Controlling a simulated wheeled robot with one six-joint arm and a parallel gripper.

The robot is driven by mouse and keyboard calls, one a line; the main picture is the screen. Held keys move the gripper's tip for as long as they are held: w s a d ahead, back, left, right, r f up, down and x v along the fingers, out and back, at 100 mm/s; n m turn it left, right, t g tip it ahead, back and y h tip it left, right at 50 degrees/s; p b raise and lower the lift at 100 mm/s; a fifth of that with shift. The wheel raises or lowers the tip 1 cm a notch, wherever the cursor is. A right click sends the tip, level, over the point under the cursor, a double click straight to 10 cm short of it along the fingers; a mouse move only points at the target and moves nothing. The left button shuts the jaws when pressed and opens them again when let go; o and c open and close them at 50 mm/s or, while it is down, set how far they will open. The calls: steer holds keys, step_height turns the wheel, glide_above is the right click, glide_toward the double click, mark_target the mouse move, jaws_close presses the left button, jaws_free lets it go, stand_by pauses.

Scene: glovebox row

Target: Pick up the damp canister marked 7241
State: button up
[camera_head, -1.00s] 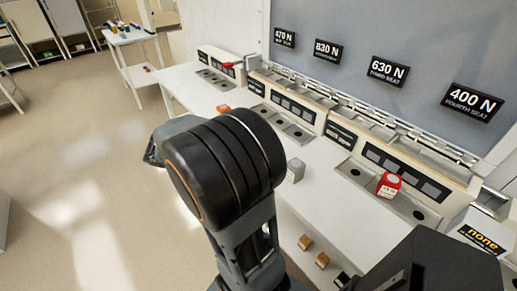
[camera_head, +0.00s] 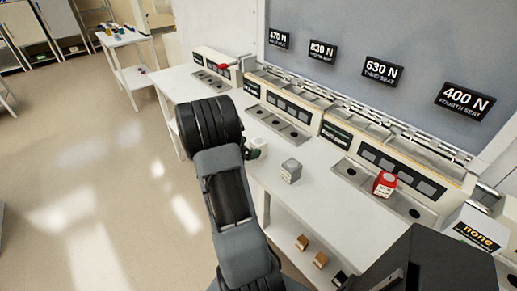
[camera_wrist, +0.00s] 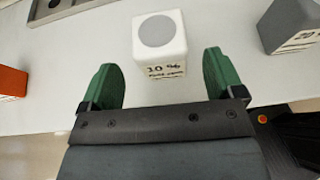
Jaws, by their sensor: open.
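A white block-shaped canister (camera_wrist: 160,38) with a grey disc on top and a label reading "10 %" stands on the bench in the wrist view. My gripper (camera_wrist: 159,75) is open, its green fingers to the left and right of the canister's near side, not closed on it. In the head view the white canister (camera_head: 258,144) shows just beyond my gripper (camera_head: 251,153), partly hidden by my arm. A grey canister (camera_head: 291,171) stands to its right; the wrist view shows it (camera_wrist: 290,25) too. I cannot read 7241 on any canister.
An orange block (camera_wrist: 12,82) stands left of my gripper. A red canister (camera_head: 384,184) sits on the right-hand tray. Instrument panels line the bench's back; signs run from 470 N to 400 N (camera_head: 464,99). A box marked "none" (camera_head: 474,232) is at right.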

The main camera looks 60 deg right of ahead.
mark_target(253, 147)
steer(key=shift+p+x, duration=0.4)
steer(key=shift+x, duration=2.3)
steer(key=c, duration=1.1)
